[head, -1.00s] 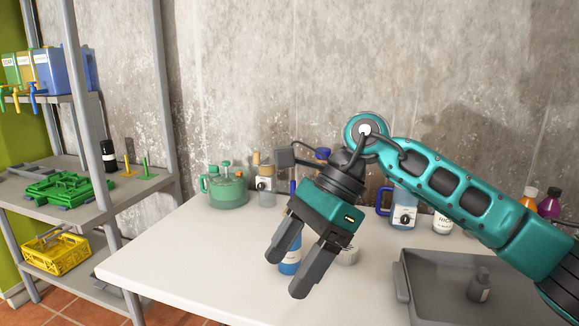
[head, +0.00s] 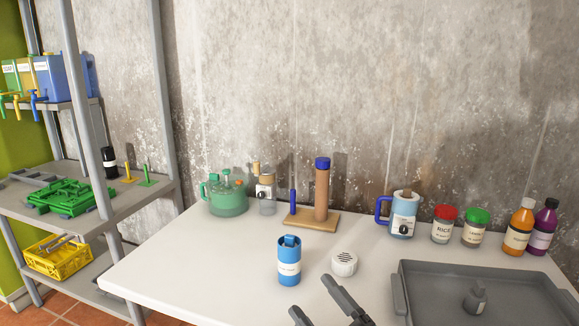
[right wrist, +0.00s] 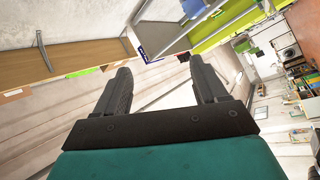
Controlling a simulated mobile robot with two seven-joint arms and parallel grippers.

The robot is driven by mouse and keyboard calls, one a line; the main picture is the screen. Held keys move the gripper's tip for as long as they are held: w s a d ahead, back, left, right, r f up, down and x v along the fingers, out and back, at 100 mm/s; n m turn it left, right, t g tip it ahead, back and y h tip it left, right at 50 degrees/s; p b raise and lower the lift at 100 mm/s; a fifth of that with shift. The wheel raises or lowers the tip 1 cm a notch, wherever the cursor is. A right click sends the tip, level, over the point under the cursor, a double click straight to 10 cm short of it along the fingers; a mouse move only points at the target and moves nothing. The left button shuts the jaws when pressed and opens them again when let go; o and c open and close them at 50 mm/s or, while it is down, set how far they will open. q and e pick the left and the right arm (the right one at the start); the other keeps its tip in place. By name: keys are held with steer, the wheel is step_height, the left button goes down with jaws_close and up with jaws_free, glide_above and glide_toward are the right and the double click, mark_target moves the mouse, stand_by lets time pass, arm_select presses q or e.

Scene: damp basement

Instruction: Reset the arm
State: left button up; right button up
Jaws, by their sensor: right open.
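My right gripper (head: 322,300) shows at the bottom edge of the head view, only its dark fingers in sight, low in front of the white table. Its fingers are apart and empty. In the right wrist view the two fingers (right wrist: 160,90) stand apart with nothing between them, facing a pale wall and other parts of the room. The rest of the right arm is out of the head view. My left gripper is not in view.
On the white table (head: 190,270) stand a blue can (head: 289,268), a white round device (head: 344,263), a green pot (head: 228,197), a wooden stand (head: 322,195), a blue-handled jug (head: 403,222), jars and bottles. A grey tray (head: 400,290) is at right, a shelf (head: 135,192) at left.

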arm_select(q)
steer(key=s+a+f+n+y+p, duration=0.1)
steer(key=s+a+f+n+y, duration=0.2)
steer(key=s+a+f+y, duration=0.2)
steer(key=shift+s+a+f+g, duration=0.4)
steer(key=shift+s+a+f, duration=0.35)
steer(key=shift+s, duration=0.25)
arm_select(e)
steer(key=s+d+f+m+g+h, duration=0.3)
steer(key=s+d+f+m+h, duration=0.2)
steer(key=f, duration=0.6)
steer(key=s+d+f+m+g+h, duration=0.4)
steer(key=s+d+f+m+h, duration=0.2)
steer(key=s+d+f+m, duration=0.2)
step_height(320, 180, down, 3)
steer(key=s+m, duration=0.2)
steer(key=shift+s+f, duration=0.15)
steer(key=shift+s, duration=0.2)
